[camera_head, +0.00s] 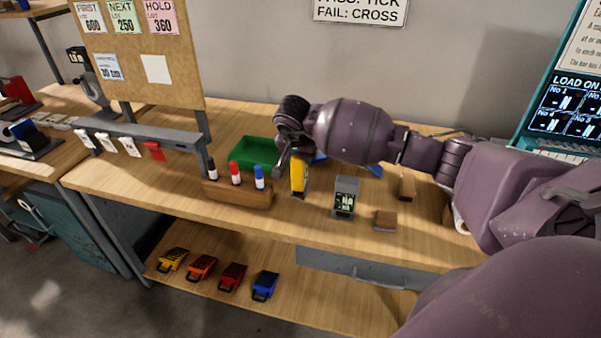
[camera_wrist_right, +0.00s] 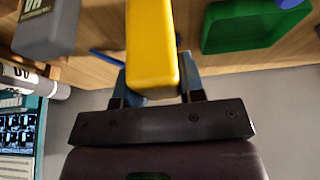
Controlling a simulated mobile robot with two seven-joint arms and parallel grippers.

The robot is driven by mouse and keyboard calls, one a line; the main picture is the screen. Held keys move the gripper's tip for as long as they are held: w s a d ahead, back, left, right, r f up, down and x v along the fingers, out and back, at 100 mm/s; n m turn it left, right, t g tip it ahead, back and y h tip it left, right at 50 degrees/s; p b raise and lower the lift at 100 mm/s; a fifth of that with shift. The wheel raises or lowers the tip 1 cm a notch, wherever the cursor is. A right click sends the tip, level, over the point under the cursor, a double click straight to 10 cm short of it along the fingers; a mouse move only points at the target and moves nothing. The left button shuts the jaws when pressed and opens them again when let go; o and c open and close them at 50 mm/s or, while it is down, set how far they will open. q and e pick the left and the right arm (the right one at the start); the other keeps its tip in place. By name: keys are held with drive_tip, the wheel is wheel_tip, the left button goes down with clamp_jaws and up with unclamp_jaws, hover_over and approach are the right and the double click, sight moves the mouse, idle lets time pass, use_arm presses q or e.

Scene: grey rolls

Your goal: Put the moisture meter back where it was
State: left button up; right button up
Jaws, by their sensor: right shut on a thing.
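A yellow upright tool (camera_head: 298,179), which looks like the moisture meter, is between the fingers of my right gripper (camera_head: 291,160). The gripper is shut on it from above. In the right wrist view the yellow body (camera_wrist_right: 151,45) fills the space between the two fingers (camera_wrist_right: 157,88). Its lower end is at or just above the bench top, right of the marker block; I cannot tell if it touches. Its face is mostly hidden in both views. My left gripper is not in view.
A wooden block with markers (camera_head: 237,193) stands just left. A green tray (camera_head: 254,153) is behind it. The bench's front strip (camera_head: 310,220) is clear.

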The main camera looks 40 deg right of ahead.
drive_tip(key=shift+f, duration=2.95)
drive_tip(key=shift+f, duration=0.2)
drive_tip(key=o, duration=0.9)
drive_tip(key=shift+c, duration=0.2)
drive_tip(key=shift+r, duration=0.2)
